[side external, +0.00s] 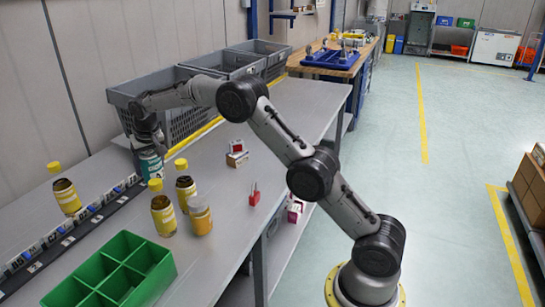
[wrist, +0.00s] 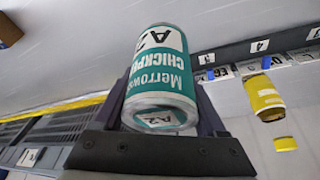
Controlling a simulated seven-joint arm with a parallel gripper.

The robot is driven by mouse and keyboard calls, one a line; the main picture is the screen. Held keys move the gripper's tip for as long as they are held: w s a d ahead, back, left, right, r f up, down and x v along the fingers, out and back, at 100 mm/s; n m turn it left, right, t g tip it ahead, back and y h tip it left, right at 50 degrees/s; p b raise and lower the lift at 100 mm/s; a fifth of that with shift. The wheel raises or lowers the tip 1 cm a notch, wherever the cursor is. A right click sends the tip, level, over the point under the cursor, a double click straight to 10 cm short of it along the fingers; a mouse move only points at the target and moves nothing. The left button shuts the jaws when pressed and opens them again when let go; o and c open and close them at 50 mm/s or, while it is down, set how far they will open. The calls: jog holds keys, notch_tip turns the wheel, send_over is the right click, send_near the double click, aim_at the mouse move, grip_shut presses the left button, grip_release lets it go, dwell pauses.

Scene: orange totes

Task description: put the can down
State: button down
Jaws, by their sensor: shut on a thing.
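In the side view the can (side external: 151,166) hangs roughly upright below my gripper (side external: 148,142), at the far end of a dark strip with numbered tags (side external: 70,238) on the grey table. In the wrist view my gripper (wrist: 160,108) is shut on the can, with one dark finger on each side. I cannot tell whether the can's bottom touches the table or strip.
Several yellow-labelled bottles with yellow caps (side external: 163,216) stand nearby, one beyond the strip (side external: 67,199). A green divided crate (side external: 158,270) is at the front. Grey crates (side external: 195,122) line the back. Small boxes (side external: 237,157) and a red item (side external: 254,197) lie right.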

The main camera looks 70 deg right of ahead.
jog(key=s+d+r+m+g+h, duration=0.1)
jog(key=s+d+m, duration=0.3)
jog(key=s+d, duration=1.1)
jog(key=s+d+r+m+g+h, duration=0.1)
jog(key=s+d+r+m, duration=0.15)
jog(key=s+d, duration=0.65)
jog(key=s+d+r+m+g, duration=0.1)
jog(key=s+d+r+m, duration=0.15)
jog(key=s+d, duration=0.6)
jog(key=w+d+f, duration=0.2)
jog(key=d+f, duration=0.1)
jog(key=w+d+f, duration=0.2)
jog(key=d+f, duration=0.1)
jog(key=w+d+f, duration=0.2)
jog(key=d+f, duration=0.1)
jog(key=shift+d+f, duration=0.1)
jog(key=shift+f, duration=0.15)
jog(key=shift+w+d+f, duration=0.25)
jog(key=shift+d+f, duration=0.1)
jog(key=shift+f, duration=1.7)
jog(key=shift+f, duration=0.15)
grip_release()
jog(key=shift+f, duration=0.1)
